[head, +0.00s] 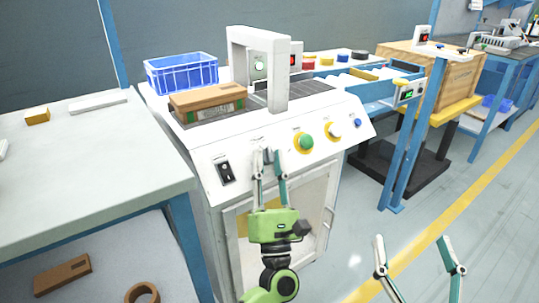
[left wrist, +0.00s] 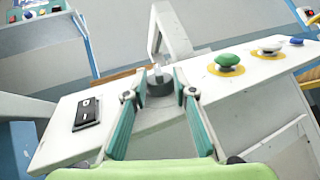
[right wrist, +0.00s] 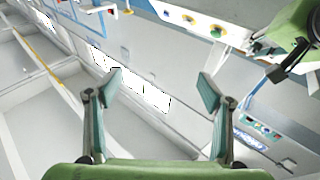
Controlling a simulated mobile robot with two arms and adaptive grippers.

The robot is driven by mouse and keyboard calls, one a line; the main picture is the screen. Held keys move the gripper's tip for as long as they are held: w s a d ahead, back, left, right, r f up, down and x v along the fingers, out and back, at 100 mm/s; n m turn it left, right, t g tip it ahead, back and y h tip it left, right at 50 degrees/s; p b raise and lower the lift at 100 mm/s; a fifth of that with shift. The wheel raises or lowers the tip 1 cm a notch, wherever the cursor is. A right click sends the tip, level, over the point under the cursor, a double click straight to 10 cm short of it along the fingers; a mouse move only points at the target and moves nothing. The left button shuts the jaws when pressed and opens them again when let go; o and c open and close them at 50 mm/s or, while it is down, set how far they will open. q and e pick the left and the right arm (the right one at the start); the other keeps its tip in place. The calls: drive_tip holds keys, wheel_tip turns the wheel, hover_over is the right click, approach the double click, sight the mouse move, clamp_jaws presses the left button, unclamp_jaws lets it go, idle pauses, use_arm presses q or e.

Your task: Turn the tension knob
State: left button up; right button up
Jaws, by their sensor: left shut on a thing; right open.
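The tension knob (left wrist: 160,86) is a small dark grey knob with a light pointer on the white sloped panel of the machine (head: 215,152). It sits between the black switch and the green button. My left gripper (head: 268,156) reaches up to the panel and is shut on the knob, with one finger on each side. In the head view the fingers hide most of the knob. My right gripper (head: 412,241) is open and empty, well away from the panel, over the floor at the lower right.
The panel also carries a black switch (head: 226,171), a green button (head: 306,141), a white button (head: 334,130) and a blue button (head: 358,123). A cardboard box (head: 206,98) lies on the machine's top by the white arch. A blue crate (head: 181,75) stands behind it.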

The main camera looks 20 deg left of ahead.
use_arm(q)
drive_tip(key=m+h+p, duration=0.1)
drive_tip(key=h, duration=0.1)
drive_tip(key=m+h+p, duration=0.1)
drive_tip(key=m+h, duration=0.1)
drive_tip(key=shift+s+a+r+t, duration=0.1)
drive_tip(key=shift+a+r+t, duration=0.1)
drive_tip(key=shift+t, duration=0.2)
drive_tip(key=m+h+p, duration=0.2)
drive_tip(key=h, duration=0.2)
drive_tip(key=shift+m, duration=0.4)
drive_tip(key=shift+f, duration=0.1)
use_arm(e)
drive_tip(key=s+d+f+g+h, duration=0.2)
drive_tip(key=s+f+g, duration=0.3)
drive_tip(key=f, duration=0.5)
drive_tip(key=s+d+f+g+h, duration=0.1)
drive_tip(key=s+d+f+g, duration=0.2)
drive_tip(key=f, duration=0.8)
drive_tip(key=shift+s+d+m+g+h, duration=0.3)
drive_tip(key=shift+s+g, duration=0.65)
drive_tip(key=shift+g, duration=1.25)
drive_tip(key=shift+a, duration=0.1)
use_arm(q)
drive_tip(key=o, duration=1.1)
drive_tip(key=v, duration=1.2)
